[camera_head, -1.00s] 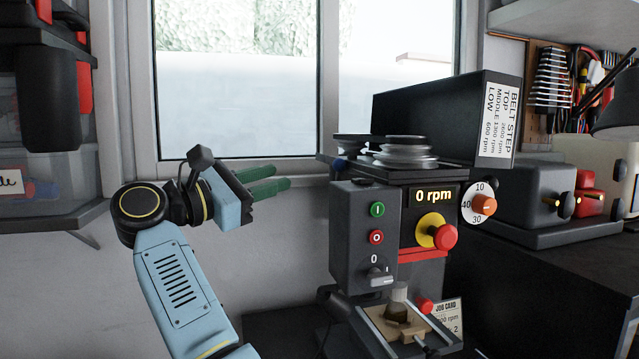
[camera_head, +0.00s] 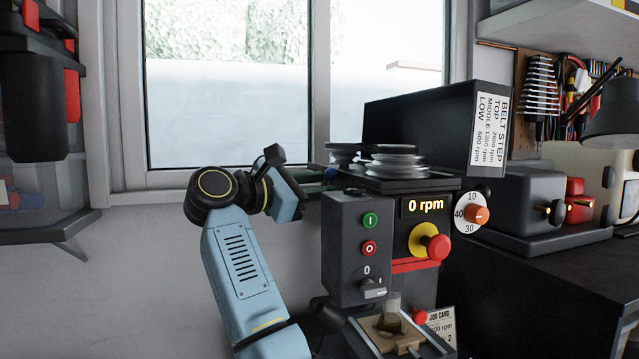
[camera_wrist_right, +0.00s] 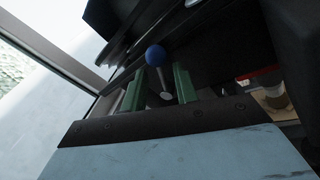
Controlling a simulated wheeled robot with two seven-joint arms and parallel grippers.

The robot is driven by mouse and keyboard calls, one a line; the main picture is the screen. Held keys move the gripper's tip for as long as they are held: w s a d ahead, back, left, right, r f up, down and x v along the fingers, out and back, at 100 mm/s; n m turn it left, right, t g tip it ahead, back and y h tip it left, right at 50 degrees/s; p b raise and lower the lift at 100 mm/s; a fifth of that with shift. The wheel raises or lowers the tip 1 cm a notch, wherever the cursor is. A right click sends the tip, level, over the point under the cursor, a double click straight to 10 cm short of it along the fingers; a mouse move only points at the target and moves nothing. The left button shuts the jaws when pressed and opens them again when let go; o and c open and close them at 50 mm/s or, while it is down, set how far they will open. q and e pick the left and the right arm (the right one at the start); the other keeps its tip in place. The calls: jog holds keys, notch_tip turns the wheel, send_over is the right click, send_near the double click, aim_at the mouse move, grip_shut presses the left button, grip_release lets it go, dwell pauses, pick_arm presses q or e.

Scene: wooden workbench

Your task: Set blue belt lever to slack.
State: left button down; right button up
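The blue belt lever (camera_wrist_right: 155,56) shows in the right wrist view as a blue ball on a thin pale stem, under the dark pulley housing. My right gripper (camera_wrist_right: 158,82) is open, with one green finger on each side of the stem. The ball sits about level with or just beyond the fingertips, and I see gaps on both sides. In the head view my right gripper (camera_head: 322,180) reaches the left side of the drill press head (camera_head: 352,250), below the pulleys (camera_head: 398,164). There the lever is mostly hidden. My left gripper is not in view.
The raised black belt cover (camera_head: 430,130) has a belt step chart. A vise (camera_head: 390,335) is below. A window (camera_head: 235,90) is behind; a bench grinder (camera_head: 535,205) stands at right.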

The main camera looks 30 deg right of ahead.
jog(key=shift+d, duration=0.45)
jog(key=shift+c, duration=0.2)
jog(key=shift+w, duration=0.1)
grip_shut()
